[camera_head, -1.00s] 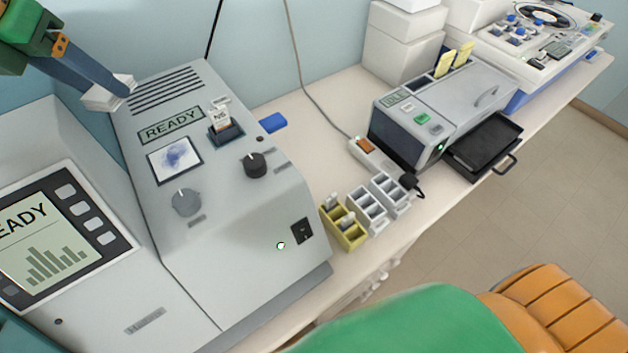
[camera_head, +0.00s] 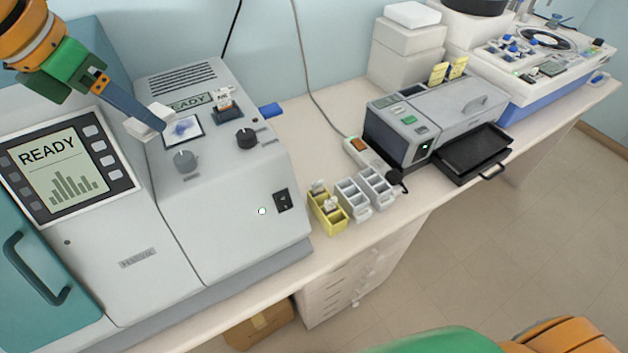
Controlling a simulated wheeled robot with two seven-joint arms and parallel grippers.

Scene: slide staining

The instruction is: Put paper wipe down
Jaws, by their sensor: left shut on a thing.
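The paper wipe, a small folded white piece (camera_head: 144,131), is in the jaws of my left gripper (camera_head: 152,119) at the upper left of the head view. The gripper is shut on it. It shows over the grey machine (camera_head: 235,180), just left of the small screen with a blue blot. I cannot tell whether the wipe touches the machine. My right gripper is not in view.
The machine has two knobs and a slot holding a labelled slide (camera_head: 223,97). Yellow (camera_head: 327,208) and white racks stand on the bench (camera_head: 315,110). A second grey machine (camera_head: 440,110) with a black tray (camera_head: 475,150) stands farther right. Bench between the machines is partly clear.

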